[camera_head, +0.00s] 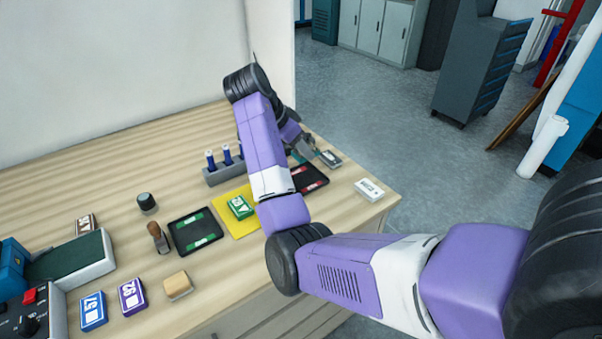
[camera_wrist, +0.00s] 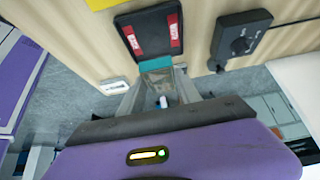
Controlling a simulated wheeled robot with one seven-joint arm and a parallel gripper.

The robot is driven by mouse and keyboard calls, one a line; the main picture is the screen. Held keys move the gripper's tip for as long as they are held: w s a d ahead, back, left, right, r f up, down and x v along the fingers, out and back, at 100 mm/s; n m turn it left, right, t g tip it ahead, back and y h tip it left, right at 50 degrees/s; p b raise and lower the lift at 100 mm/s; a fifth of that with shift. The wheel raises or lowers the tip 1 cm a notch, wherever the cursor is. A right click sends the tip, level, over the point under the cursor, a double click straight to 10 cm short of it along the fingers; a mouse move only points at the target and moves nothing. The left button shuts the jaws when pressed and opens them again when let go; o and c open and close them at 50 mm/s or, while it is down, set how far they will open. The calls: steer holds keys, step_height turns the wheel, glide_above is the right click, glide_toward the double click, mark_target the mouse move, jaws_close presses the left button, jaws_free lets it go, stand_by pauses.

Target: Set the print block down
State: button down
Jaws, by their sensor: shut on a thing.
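My gripper (camera_head: 304,152) is at the far right part of the table, beside the black tray with red labels (camera_head: 312,180). In the wrist view, my gripper (camera_wrist: 158,76) is shut on a teal print block (camera_wrist: 156,64). The block is at the near edge of the black tray with red labels (camera_wrist: 150,36) and overlaps it in the picture. I cannot tell whether it touches the tray or the table. In the head view my arm and gripper hide most of the held block.
A dark box with a knob (camera_wrist: 241,40) stands beside the tray. A white block (camera_head: 369,190) lies near the table's right edge. A green block (camera_head: 240,207) lies on a yellow mat (camera_head: 229,220). A black tray with green labels (camera_head: 196,240) is left of it. A grey rack (camera_head: 219,175) holds blue-handled items.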

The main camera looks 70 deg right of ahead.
mark_target(307, 177)
steer(key=shift+f+p, duration=0.3)
steer(key=shift+f, duration=3.8)
steer(key=shift+f, duration=0.2)
steer(key=c, duration=0.8)
jaws_free()
steer(key=shift+c, duration=0.2)
steer(key=shift+r, duration=0.1)
steer(key=shift+r, duration=0.2)
steer(key=v, duration=1.1)
steer(key=shift+a+r, duration=0.25)
steer(key=shift+r, duration=0.05)
steer(key=shift+w, duration=0.15)
